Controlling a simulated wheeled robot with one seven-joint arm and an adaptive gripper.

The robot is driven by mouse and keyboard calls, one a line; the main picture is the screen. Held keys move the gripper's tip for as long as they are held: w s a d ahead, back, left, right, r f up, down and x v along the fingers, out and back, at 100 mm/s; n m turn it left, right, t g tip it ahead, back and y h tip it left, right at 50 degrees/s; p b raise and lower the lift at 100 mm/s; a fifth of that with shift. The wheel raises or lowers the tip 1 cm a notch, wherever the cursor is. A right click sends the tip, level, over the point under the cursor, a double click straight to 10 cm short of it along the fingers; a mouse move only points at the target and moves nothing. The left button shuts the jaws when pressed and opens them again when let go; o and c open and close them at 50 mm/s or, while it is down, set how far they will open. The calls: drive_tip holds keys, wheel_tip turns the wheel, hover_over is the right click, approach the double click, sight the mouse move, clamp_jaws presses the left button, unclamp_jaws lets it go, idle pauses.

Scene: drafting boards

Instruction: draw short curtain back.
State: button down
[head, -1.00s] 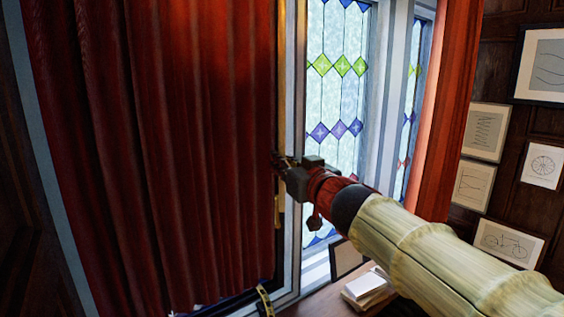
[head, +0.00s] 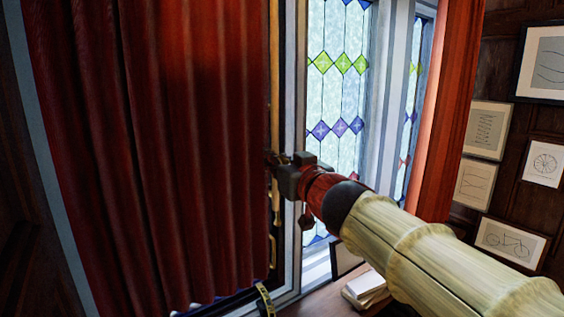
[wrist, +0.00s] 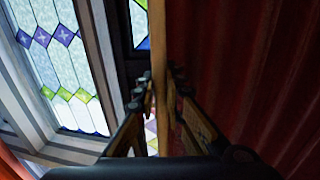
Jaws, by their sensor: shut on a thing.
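The short curtain (head: 150,150) is red and pleated, and hangs over the left part of the window in the head view. In the wrist view the curtain (wrist: 265,70) fills the right side. A thin tan bar (head: 275,85) runs upright at its right edge; it also shows in the wrist view (wrist: 158,35). My gripper (head: 275,160) is at this edge, about mid-height. In the wrist view my gripper (wrist: 161,90) has its fingers on either side of the bar, shut on it. The exact finger contact is dark and partly hidden.
A stained-glass window (head: 335,95) is uncovered right of the curtain. Another red curtain (head: 450,100) hangs farther right. Framed drawings (head: 508,243) cover the dark panelled wall. Below the window, papers or books (head: 366,288) lie on a wooden surface.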

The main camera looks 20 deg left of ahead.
drive_tip(key=s+a+b, duration=0.5)
drive_tip(key=s+b, duration=0.2)
drive_tip(key=s+a+b, duration=0.6)
drive_tip(key=s+b, duration=0.1)
drive_tip(key=s+a+b, duration=0.5)
drive_tip(key=s+b, duration=0.2)
drive_tip(key=b, duration=0.1)
drive_tip(key=shift+s+a, duration=0.25)
drive_tip(key=shift+a, duration=0.1)
drive_tip(key=c, duration=1.9)
unclamp_jaws()
wheel_tip(320, 180, up, 10)
drive_tip(key=shift+f, duration=0.1)
